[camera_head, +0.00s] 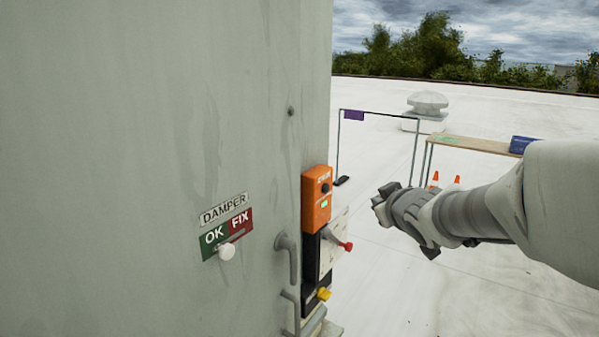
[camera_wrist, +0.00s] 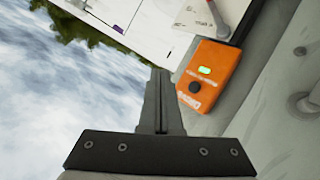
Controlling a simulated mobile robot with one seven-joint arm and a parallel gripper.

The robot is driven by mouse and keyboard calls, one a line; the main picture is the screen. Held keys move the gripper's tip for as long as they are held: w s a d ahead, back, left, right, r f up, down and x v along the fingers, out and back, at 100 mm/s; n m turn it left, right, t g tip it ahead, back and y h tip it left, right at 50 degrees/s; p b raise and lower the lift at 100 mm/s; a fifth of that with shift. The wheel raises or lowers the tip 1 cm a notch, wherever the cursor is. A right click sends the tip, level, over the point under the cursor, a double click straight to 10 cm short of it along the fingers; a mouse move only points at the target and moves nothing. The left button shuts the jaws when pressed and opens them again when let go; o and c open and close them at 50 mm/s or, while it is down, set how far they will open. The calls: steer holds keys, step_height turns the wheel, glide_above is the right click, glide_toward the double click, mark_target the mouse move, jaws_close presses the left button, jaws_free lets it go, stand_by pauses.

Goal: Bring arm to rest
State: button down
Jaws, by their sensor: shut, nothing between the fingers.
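My gripper (camera_head: 384,203) is at the end of my arm, right of the grey cooler wall (camera_head: 150,120) in the head view, held in the air and apart from the wall. In the wrist view its fingers (camera_wrist: 163,75) are together and hold nothing. An orange box (camera_head: 316,200) with a green light and a dark knob is mounted at the wall's edge, left of my gripper; it also shows in the wrist view (camera_wrist: 208,75), right of the fingers. Below the box is a white panel with a red-tipped lever (camera_head: 338,242).
A damper plate marked OK and FIX (camera_head: 227,235) has a white knob. A grey handle (camera_head: 289,256) and a yellow knob (camera_head: 323,294) are beside the panel. Farther off stand a thin frame with a purple tag (camera_head: 354,115), a bench (camera_head: 470,143) and a roof vent (camera_head: 428,103). Open white roof lies between.

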steer(key=s+a+f+m+g, duration=0.2)
steer(key=s+f+g, duration=0.1)
steer(key=s, duration=1.1)
steer(key=s+a+f+m+g, duration=0.2)
steer(key=s+g, duration=0.3)
steer(key=s, duration=1)
steer(key=shift+s+f+m, duration=0.25)
steer(key=shift+f+m, duration=0.35)
steer(key=shift+m, duration=0.1)
